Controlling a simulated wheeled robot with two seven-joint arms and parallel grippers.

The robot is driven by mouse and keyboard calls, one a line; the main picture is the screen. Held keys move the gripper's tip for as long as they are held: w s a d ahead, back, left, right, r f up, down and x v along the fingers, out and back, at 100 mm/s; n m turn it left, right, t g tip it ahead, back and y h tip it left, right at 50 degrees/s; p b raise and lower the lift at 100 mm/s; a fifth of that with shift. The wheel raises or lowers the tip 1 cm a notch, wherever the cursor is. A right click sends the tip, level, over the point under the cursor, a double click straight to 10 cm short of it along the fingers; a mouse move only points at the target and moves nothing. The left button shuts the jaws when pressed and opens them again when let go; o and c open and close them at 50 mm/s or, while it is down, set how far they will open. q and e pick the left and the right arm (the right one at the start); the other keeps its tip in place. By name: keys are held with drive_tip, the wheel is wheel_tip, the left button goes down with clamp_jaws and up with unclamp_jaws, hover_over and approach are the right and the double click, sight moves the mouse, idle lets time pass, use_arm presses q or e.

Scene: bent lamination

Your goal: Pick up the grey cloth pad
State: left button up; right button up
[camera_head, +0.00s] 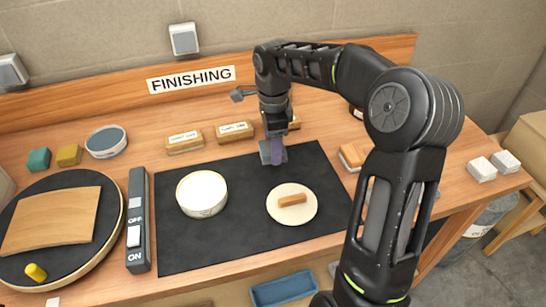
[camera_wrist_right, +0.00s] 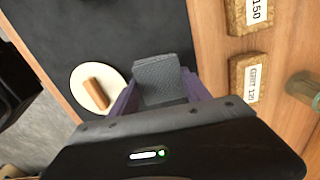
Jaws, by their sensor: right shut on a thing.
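The grey cloth pad (camera_wrist_right: 160,78) sits between the purple fingers of my right gripper (camera_wrist_right: 158,96) in the right wrist view. In the head view my right gripper (camera_head: 272,151) points down over the back right part of the black mat (camera_head: 240,165). It is shut on the pad, which is mostly hidden there by the fingers. I cannot tell the exact height of the pad above the mat. My left gripper is not in view.
A cream disc (camera_head: 282,212) with a brown stick and a white round tub (camera_head: 202,193) stand on the mat. Grit blocks (camera_head: 234,131) line the back. A switch box (camera_head: 138,222) and a round board (camera_head: 108,238) with a bent wood sheet (camera_head: 50,219) are left.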

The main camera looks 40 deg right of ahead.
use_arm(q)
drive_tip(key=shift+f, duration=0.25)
use_arm(e)
wheel_tip(320, 180, up, 5)
drive_tip(key=shift+r, duration=0.15)
